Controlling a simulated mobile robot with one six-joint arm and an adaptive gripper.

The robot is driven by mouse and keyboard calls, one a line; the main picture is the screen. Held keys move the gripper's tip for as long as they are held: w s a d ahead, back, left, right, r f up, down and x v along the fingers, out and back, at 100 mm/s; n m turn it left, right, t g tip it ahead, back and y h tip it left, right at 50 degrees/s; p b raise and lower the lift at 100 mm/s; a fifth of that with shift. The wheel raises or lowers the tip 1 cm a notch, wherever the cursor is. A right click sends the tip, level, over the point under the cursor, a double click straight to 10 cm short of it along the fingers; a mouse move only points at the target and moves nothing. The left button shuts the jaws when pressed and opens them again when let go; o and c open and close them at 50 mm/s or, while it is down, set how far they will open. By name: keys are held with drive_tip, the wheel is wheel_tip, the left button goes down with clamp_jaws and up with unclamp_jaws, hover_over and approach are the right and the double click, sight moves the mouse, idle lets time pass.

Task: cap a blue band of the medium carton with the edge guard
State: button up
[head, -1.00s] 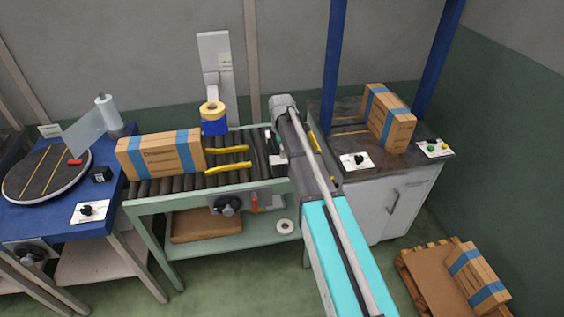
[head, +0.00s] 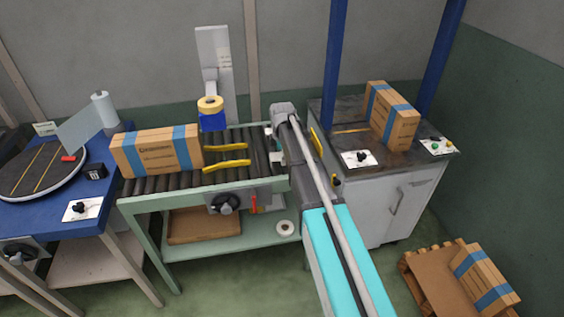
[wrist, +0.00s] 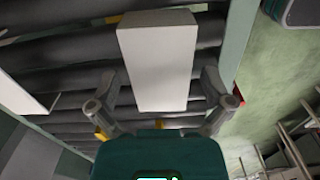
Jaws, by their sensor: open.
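A brown carton (head: 158,151) with blue bands lies on the roller conveyor at its left end in the head view. I take it for the medium carton, though similar cartons stand elsewhere. My gripper (wrist: 160,84) is open over the rollers in the wrist view. A plain white piece (wrist: 158,55), likely the edge guard, shows between its fingers; I cannot tell whether they touch it. In the head view my arm hides most of the gripper, at the conveyor's right end, well right of the carton.
Yellow bars (head: 226,163) lie across the conveyor (head: 150,205) just right of the carton. Another banded carton (head: 392,116) is on the right bench (head: 350,145), and one (head: 485,278) is on a pallet (head: 430,285).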

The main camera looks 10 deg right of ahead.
drive_tip(key=shift+f, duration=0.1)
idle(0.6)
drive_tip(key=c, duration=0.7)
